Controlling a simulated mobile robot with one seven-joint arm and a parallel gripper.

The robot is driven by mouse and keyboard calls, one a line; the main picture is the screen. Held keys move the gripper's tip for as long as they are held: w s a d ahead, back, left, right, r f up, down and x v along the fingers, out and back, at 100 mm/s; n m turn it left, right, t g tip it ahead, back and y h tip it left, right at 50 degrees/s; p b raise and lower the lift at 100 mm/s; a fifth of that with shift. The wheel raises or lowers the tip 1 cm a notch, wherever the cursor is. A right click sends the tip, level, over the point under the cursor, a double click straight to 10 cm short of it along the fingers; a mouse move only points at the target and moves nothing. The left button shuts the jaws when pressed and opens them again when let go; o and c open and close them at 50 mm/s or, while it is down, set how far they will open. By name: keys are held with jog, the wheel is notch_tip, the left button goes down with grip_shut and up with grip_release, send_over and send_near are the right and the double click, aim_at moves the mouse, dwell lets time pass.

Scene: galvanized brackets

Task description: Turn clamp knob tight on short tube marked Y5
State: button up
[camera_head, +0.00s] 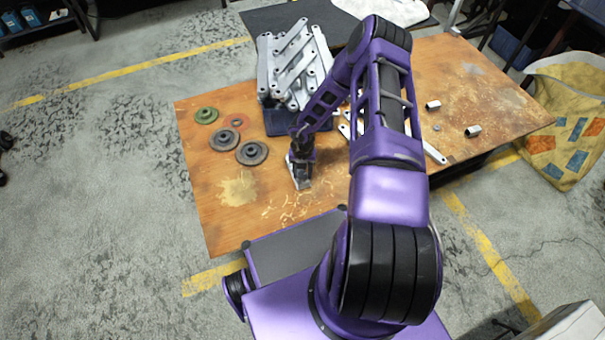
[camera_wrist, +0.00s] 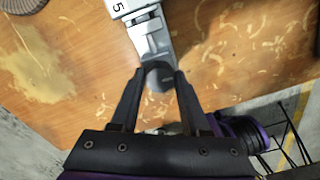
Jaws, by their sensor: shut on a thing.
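In the wrist view a light metal clamp piece (camera_wrist: 150,38) lies on the wooden table, with a white part marked "5" (camera_wrist: 117,7) at the top edge; any letter before it is cut off. A dark round knob (camera_wrist: 159,76) sits at its lower end. My gripper (camera_wrist: 160,80) has its two black fingertips closed on the sides of this knob. In the head view my gripper (camera_head: 301,158) points down at the small light clamp (camera_head: 301,181) near the table's front edge. My gripper hides part of the clamp there.
The wooden table (camera_head: 222,223) holds a dark bin (camera_head: 283,124) of galvanized brackets (camera_head: 292,62). Several discs, one green (camera_head: 206,115), lie to the left. Small metal nuts (camera_head: 432,105) and flat brackets lie to the right.

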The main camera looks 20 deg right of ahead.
grip_shut()
jog(key=m, duration=0.9)
jog(key=shift+b, duration=0.35)
jog(key=m, duration=0.3)
jog(key=m+b, duration=0.1)
jog(key=m, duration=0.4)
jog(key=o, duration=0.9)
grip_release()
